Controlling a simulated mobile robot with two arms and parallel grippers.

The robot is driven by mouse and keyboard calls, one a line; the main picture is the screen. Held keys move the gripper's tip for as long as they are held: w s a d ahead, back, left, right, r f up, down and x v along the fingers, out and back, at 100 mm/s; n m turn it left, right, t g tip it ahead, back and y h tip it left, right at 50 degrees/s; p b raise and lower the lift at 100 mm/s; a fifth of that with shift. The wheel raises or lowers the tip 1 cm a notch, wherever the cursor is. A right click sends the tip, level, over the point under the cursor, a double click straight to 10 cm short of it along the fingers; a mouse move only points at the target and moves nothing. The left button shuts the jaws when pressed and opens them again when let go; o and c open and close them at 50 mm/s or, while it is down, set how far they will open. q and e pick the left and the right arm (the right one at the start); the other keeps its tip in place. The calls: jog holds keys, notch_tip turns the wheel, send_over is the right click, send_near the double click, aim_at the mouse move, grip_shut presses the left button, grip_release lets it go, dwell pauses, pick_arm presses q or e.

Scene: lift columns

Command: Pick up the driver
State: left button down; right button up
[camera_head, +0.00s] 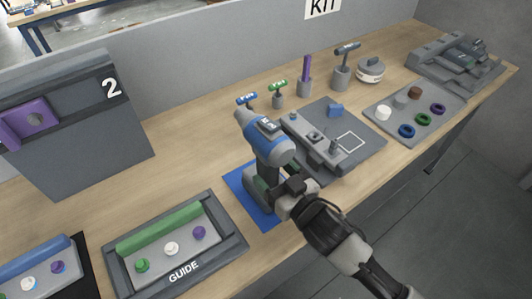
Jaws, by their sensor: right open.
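The driver (265,138) is a blue and grey power tool. It stands upright on a blue mat (238,181) near the middle of the bench, with its head pointing up and left. My right gripper (278,190) is at the driver's lower handle, coming from the lower right. Its jaws are open and appear to be around or beside the handle; the fingertips are partly hidden, so I cannot tell whether they touch it. My left gripper is not in view.
A grey fixture plate (365,135) lies right of the driver. A guide tray (232,243) lies at its lower left. Several small tools, including a green-topped one (278,86), stand behind. A tray (446,98) with coloured rings is farther right. A grey box (95,150) stands at left.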

jog(key=x, duration=0.3)
jog(key=shift+w+a, duration=0.2)
jog(key=shift+d, duration=0.1)
jog(key=shift+c, duration=0.3)
jog(key=c, duration=1.2)
jog(key=shift+r, duration=0.1)
grip_shut()
